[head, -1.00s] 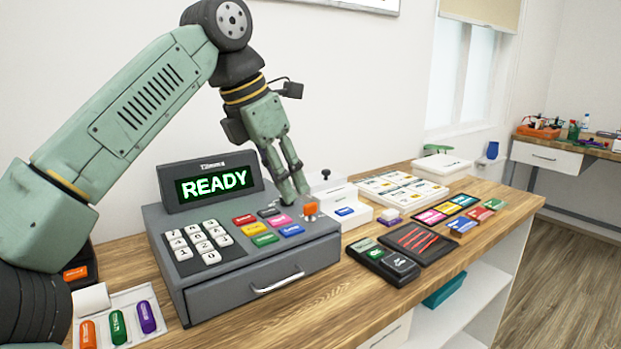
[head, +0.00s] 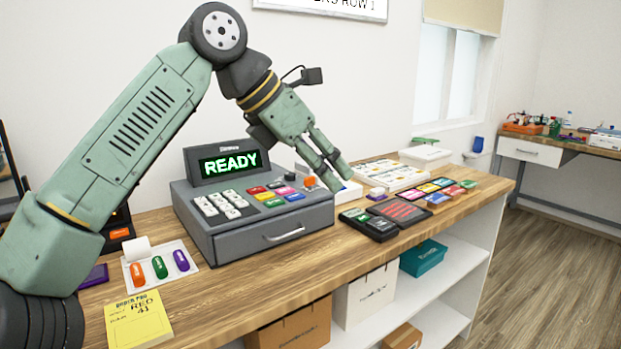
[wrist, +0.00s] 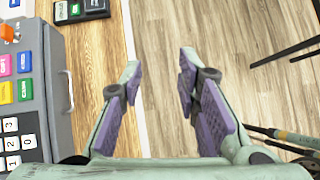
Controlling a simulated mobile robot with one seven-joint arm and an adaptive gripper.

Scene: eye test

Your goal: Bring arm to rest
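My green arm reaches in from the left of the head view, and my gripper (head: 340,176) hangs in the air in front of and above the right end of the cash register (head: 262,238). In the wrist view my gripper (wrist: 160,75) has its two purple-padded fingers apart with only floor and the counter edge between them, so it is open and empty. The grey register's display (head: 230,163) reads READY in green. Its drawer is shut. The gripper touches nothing that I can see.
The wooden counter (head: 330,255) holds a card terminal (head: 368,224), colored tiles (head: 430,188), a white tray with colored capsules (head: 160,266) and a yellow note (head: 138,320). Boxes (head: 368,292) stand on shelves below. Open floor (head: 540,280) lies to the right.

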